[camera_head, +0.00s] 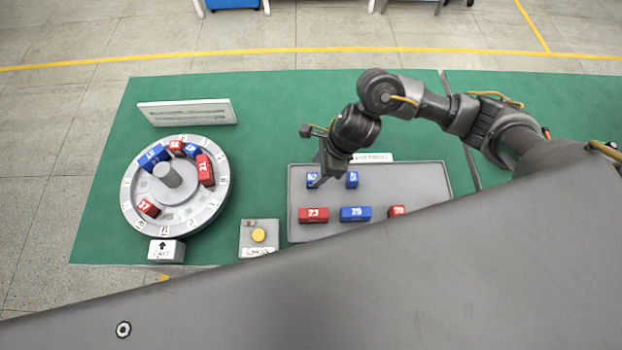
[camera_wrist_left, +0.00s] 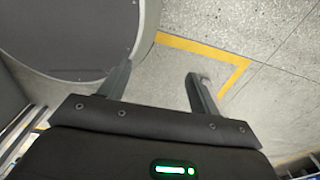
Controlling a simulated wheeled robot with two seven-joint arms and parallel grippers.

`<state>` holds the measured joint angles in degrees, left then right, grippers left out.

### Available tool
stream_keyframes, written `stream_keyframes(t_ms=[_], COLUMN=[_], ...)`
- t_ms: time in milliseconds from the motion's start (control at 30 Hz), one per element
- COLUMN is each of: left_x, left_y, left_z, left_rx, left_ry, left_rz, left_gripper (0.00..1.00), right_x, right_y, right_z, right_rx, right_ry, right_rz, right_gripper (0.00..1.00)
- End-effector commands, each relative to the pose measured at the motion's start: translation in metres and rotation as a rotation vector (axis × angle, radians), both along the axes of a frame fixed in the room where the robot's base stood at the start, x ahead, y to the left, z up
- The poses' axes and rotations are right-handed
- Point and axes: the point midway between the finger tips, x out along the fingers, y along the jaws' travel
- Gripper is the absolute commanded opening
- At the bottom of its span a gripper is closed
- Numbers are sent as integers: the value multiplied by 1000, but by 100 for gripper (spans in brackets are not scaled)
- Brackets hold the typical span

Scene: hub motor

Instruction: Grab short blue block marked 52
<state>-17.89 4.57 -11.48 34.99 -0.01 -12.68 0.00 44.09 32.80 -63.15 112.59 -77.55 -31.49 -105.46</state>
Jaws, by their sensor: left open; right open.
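A short blue block (camera_head: 312,180) stands at the back left of the grey tray (camera_head: 430,178). Its number looks like 52, but it is too small to be sure, and my gripper partly covers the block. A second short blue block (camera_head: 352,180) stands to its right, its number unclear. My right gripper (camera_head: 319,180) is open and points down at the first block. I cannot tell whether its fingers are around the block or above it. My left gripper (camera_wrist_left: 158,78) is open and empty above the floor in the left wrist view, outside the head view.
In the tray's front row are a red block 23 (camera_head: 313,215), a blue block 29 (camera_head: 355,214) and another red block (camera_head: 396,211). A round hub (camera_head: 205,215) with several blocks stands left.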

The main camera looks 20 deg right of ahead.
Motion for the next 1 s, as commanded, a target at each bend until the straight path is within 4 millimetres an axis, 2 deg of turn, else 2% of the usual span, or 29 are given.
stream_keyframes(t_ms=[100,200,400,500,633,833,1000], left_x=[27,35,18,10,9,12,16], left_y=[-2,-3,-2,-2,-1,-1,-1], left_z=[1,4,17,17,17,17,17], left_rx=[-3,-5,-4,-3,-2,-2,-2], left_ry=[-38,-50,-27,-17,-15,-18,-23], left_rz=[0,0,0,0,0,0,1], left_gripper=[63,63,63,63,63,63,63], right_x=[0,0,1,3,4,4,4], right_y=[0,1,10,15,17,18,18], right_z=[-3,-5,-30,-43,-51,-52,-51], right_rx=[-1,0,-2,0,0,0,0], right_ry=[0,1,5,4,1,-1,-1], right_rz=[-1,-3,-6,-4,-2,-1,-1], right_gripper=[53,53,53,53,53,53,32])
